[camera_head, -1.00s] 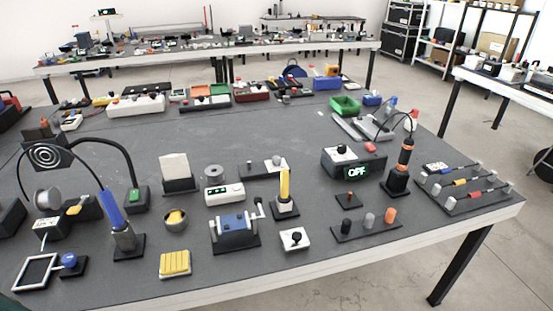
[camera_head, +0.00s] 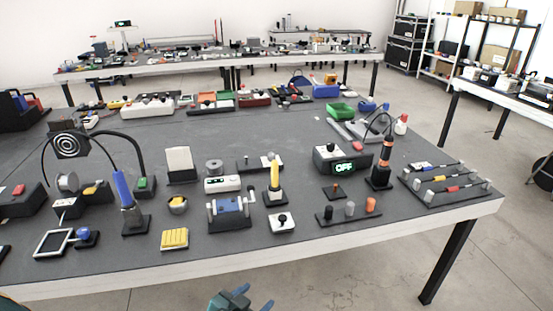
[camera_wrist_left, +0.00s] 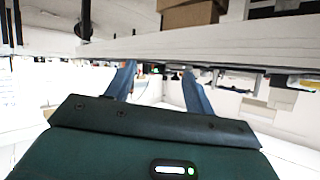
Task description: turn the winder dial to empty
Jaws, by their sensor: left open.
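I cannot tell which of these carries the winder dial, and no "empty" mark is readable. My left gripper (camera_head: 254,299) is low at the bottom of the head view, in front of the table edge and apart from both. In the left wrist view its two blue fingers (camera_wrist_left: 158,90) are spread with nothing between them. My right gripper is not in view.
The table (camera_head: 120,267) is crowded. The floor before the table edge is clear.

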